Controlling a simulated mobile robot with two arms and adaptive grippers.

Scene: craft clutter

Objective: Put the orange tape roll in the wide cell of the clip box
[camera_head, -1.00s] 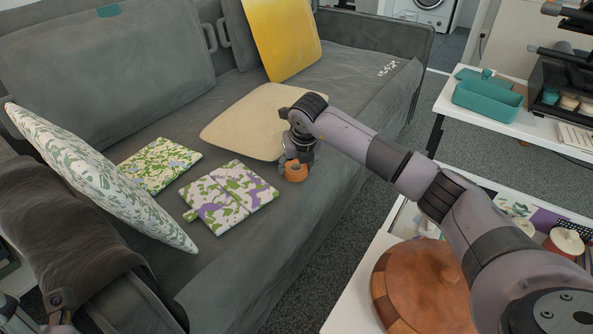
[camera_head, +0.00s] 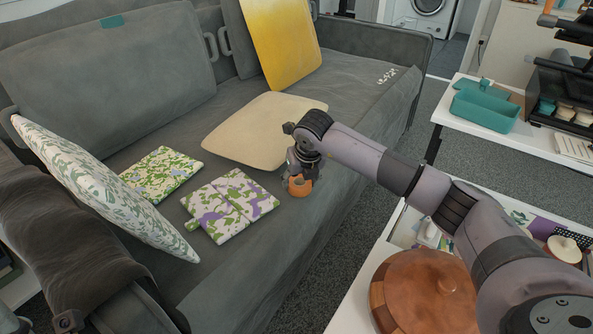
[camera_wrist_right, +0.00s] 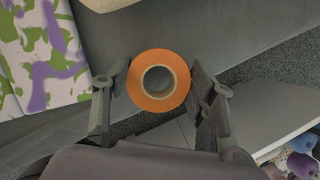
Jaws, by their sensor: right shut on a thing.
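The orange tape roll (camera_head: 299,187) is near the front edge of the grey sofa seat. My right gripper (camera_head: 302,176) is shut on it from above. In the right wrist view the roll (camera_wrist_right: 158,80) sits between the two fingers of the gripper (camera_wrist_right: 160,88), with its grey core facing the camera. I cannot tell whether the roll touches the seat or hangs just above it. I cannot make out the clip box or its wide cell for certain. My left gripper is not in view.
Two patterned fabric pieces (camera_head: 230,205) lie on the sofa (camera_head: 290,232) left of the roll, with a beige cushion (camera_head: 255,130) behind. A white table (camera_head: 345,312) at the lower right holds a round wooden lidded box (camera_head: 425,290). A teal tray (camera_head: 485,110) stands farther back.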

